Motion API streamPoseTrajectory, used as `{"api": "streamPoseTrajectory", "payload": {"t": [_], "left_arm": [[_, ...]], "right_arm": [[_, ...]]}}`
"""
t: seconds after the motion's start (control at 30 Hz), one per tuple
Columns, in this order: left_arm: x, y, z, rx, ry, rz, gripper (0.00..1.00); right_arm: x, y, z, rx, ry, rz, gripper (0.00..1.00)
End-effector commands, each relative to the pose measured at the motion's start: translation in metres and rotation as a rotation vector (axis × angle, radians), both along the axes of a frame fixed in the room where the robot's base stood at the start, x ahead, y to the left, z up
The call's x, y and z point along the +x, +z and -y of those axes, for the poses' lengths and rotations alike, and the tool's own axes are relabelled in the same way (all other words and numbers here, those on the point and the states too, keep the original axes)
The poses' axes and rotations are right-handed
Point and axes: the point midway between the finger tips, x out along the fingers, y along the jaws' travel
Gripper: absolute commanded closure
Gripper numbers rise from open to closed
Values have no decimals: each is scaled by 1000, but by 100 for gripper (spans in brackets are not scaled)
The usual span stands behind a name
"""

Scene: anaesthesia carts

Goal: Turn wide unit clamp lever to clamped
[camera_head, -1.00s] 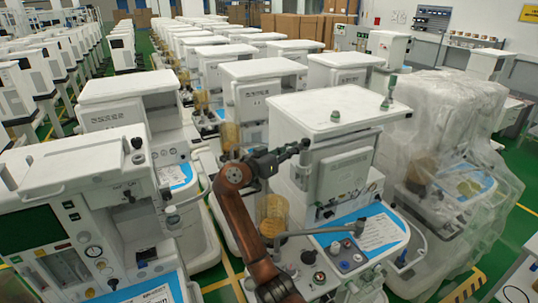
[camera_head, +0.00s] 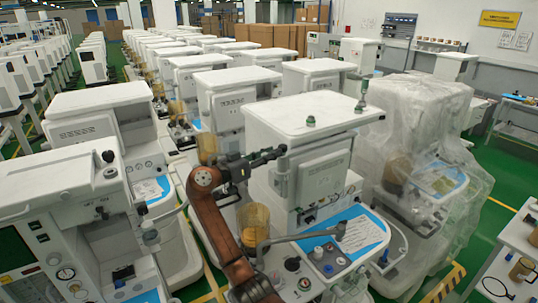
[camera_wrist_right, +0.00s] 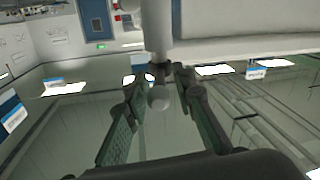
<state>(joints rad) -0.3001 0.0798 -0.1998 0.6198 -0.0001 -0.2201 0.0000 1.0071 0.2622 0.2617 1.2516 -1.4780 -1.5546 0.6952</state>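The wide white unit (camera_head: 322,112) stands in the middle of the head view. My right arm reaches up to its left side. My right gripper (camera_head: 270,157) is dark and small there, beside the unit's upper body. In the right wrist view the gripper (camera_wrist_right: 160,82) has its two fingers apart around a small pale ball knob (camera_wrist_right: 158,98). The knob hangs below a white cylinder (camera_wrist_right: 157,25). Gaps show beside the knob. I cannot tell for sure that it is the clamp lever's end, or how the lever is set. My left gripper is out of view.
An amber canister (camera_head: 254,222) stands close to my right forearm. A grey bar (camera_head: 300,236) crosses above the blue-topped work surface (camera_head: 352,234). A plastic-wrapped machine (camera_head: 415,140) stands close on the right, and other white machines on the left. Green floor (camera_head: 508,165) is open at the far right.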

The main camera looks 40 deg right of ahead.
Motion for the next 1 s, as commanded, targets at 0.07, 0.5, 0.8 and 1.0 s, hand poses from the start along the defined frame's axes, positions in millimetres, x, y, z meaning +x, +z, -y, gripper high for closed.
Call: {"api": "streamPoseTrajectory", "payload": {"t": [0.07, 0.5, 0.8, 1.0], "left_arm": [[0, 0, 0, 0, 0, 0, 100], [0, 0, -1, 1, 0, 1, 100], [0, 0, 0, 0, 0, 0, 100], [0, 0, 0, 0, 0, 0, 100]], "right_arm": [[0, 0, -1, -1, 1, 0, 73], [2, 0, -25, 0, 5, 0, 73], [5, 1, -87, 0, 4, 0, 73], [5, 0, -113, -1, 2, 0, 73]]}}
